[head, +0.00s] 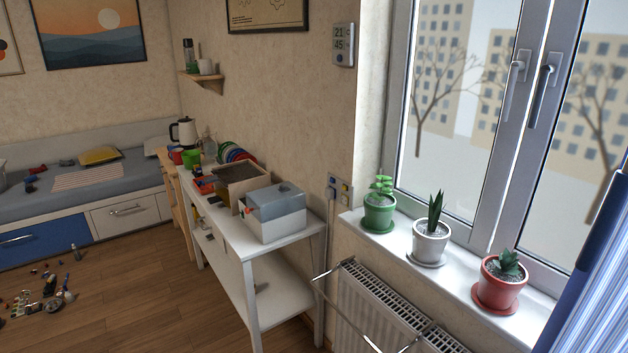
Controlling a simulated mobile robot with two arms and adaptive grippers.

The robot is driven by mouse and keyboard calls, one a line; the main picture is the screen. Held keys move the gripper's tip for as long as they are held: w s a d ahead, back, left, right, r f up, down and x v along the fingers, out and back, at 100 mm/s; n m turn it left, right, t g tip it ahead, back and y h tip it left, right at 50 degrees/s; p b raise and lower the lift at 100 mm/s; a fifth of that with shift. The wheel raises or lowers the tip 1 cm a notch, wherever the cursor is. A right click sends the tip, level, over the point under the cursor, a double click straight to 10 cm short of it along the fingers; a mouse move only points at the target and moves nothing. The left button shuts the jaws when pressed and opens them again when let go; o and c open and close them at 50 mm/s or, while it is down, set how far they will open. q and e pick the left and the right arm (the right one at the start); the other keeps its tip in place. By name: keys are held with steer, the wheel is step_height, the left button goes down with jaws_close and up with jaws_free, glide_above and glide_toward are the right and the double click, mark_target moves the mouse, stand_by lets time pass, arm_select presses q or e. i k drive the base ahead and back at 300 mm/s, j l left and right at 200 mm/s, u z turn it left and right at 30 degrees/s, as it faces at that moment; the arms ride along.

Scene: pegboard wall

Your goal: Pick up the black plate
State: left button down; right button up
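Several coloured plates (235,153) stand on edge in a row at the back of the white table (252,246). I make out red, green and blue ones. They overlap and are small in the view, so I cannot tell whether one of them is black. Neither of my grippers is in view.
A box with a dark top (243,181) and a white bin with a grey lid (273,212) stand in front of the plates. A kettle (184,132) is behind. A wire rack (331,275) hangs at the radiator (385,310). Small items litter the left floor.

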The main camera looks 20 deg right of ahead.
mark_target(226, 175)
steer(key=z, duration=4.5)
steer(key=u, duration=4.5)
steer(key=i+j+z, duration=0.1)
steer(key=i, duration=0.4)
steer(key=i+j+z, duration=0.1)
steer(key=i, duration=0.35)
steer(key=i+j+z, duration=0.1)
steer(key=i+j, duration=0.2)
steer(key=i, duration=0.15)
